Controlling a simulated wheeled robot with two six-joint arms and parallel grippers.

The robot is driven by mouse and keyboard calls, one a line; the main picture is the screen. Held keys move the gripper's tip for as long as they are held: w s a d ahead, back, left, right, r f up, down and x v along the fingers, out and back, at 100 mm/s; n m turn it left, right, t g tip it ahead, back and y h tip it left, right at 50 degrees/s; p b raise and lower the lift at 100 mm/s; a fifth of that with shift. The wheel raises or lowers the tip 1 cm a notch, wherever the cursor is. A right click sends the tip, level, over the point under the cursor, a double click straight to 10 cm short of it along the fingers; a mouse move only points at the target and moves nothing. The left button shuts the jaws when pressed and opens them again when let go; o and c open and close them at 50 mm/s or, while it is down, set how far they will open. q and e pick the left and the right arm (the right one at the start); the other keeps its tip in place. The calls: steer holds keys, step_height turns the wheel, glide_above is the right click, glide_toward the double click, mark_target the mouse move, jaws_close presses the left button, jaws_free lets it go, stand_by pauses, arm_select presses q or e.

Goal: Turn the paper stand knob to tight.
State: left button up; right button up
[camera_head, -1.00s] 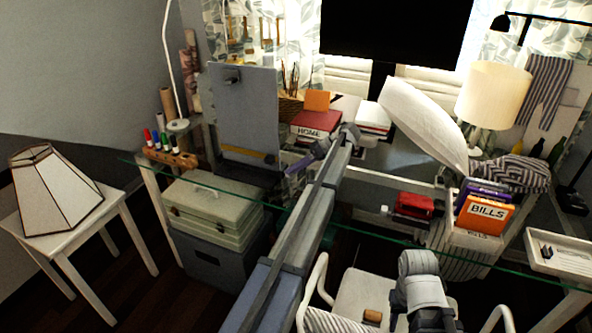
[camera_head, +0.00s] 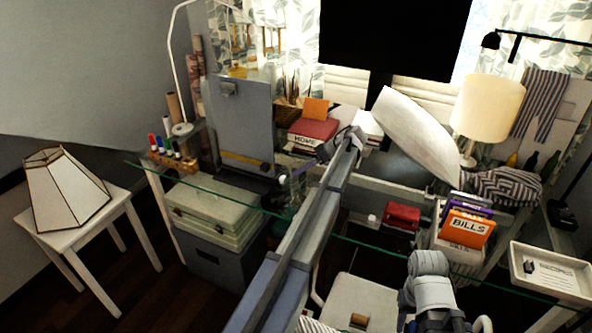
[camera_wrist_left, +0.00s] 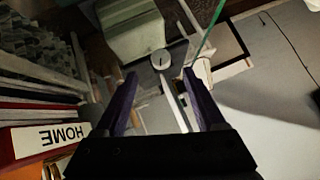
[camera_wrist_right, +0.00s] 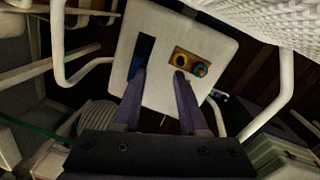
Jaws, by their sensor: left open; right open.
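The paper stand (camera_head: 243,120) is an upright grey board with a clip at its top, on the left part of the desk. In the left wrist view a round pale knob (camera_wrist_left: 162,60) with a short dark mark lies just beyond and between the fingertips. I cannot tell whether they touch it. My left gripper (camera_wrist_left: 160,76) is open and empty; in the head view its purple finger shows just right of the stand's lower edge. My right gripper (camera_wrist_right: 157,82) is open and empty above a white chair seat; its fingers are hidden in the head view.
The glass desk edge (camera_head: 222,197) runs below my left arm. A red HOME book (camera_head: 312,132), markers in a wooden holder (camera_head: 172,152) and a BILLS box (camera_head: 468,228) stand around. Pale cases (camera_head: 215,208) sit under the desk. The white chair (camera_head: 362,300) is near my right arm.

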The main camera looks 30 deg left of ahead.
mark_target(285, 179)
arm_select(q)
steer(key=s+t, duration=0.1)
steer(key=s+n+t, duration=0.1)
steer(key=t, duration=0.1)
steer(key=shift+s+a+r+n, duration=0.1)
steer(key=shift+n, duration=0.2)
steer(key=b+x, duration=0.4)
steer(key=x, duration=0.1)
steer(key=shift+a+f, duration=0.2)
steer(key=shift+f, duration=0.15)
steer(key=shift+a+f, duration=0.25)
steer(key=shift+a, duration=0.1)
arm_select(e)
step_height(285, 179, down, 3)
steer(key=shift+f, duration=0.1)
arm_select(q)
steer(key=shift+r, duration=0.1)
steer(key=shift+c, duration=0.4)
jaws_close()
